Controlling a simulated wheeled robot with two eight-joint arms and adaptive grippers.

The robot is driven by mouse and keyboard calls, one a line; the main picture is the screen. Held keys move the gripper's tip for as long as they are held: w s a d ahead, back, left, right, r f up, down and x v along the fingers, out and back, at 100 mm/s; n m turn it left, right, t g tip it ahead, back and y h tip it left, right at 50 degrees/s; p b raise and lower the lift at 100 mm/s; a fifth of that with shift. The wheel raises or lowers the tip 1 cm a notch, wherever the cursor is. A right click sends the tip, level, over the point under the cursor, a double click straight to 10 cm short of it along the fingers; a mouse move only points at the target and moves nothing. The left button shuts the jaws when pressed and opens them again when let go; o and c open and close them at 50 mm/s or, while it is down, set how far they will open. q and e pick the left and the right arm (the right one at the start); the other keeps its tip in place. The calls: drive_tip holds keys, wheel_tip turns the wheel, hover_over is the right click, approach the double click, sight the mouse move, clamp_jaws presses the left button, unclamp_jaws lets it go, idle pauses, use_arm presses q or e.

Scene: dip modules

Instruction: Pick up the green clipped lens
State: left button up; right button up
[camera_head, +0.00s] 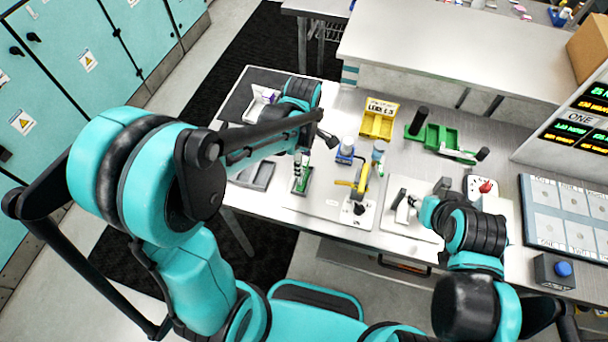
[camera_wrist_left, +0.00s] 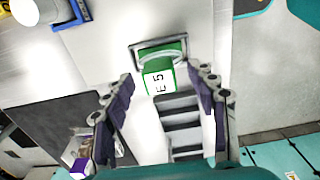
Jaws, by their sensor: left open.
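A green piece marked "E 5" (camera_wrist_left: 158,80), with a pale curved part and a grey frame at its far side, appears to be the clipped lens. In the head view a green piece (camera_head: 304,181) shows under my left gripper (camera_head: 302,160), partly covered by it. In the wrist view my left gripper (camera_wrist_left: 160,92) is open, with dark fingers on either side of the green piece and visible gaps to both. My right gripper (camera_head: 407,207) is over a white plate at the right; its fingers are too small to read.
A grey slotted tray (camera_wrist_left: 182,125) lies beside the green piece. A yellow bin (camera_head: 379,118), a green tray (camera_head: 440,137), a blue holder with a white bottle (camera_head: 346,150) and a yellow-armed stand (camera_head: 360,185) are on the bench. A red-knobbed box (camera_head: 485,188) stands at right.

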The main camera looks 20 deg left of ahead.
use_arm(q)
wheel_tip(320, 180, down, 2)
drive_tip(key=shift+r, duration=0.1)
clamp_jaws()
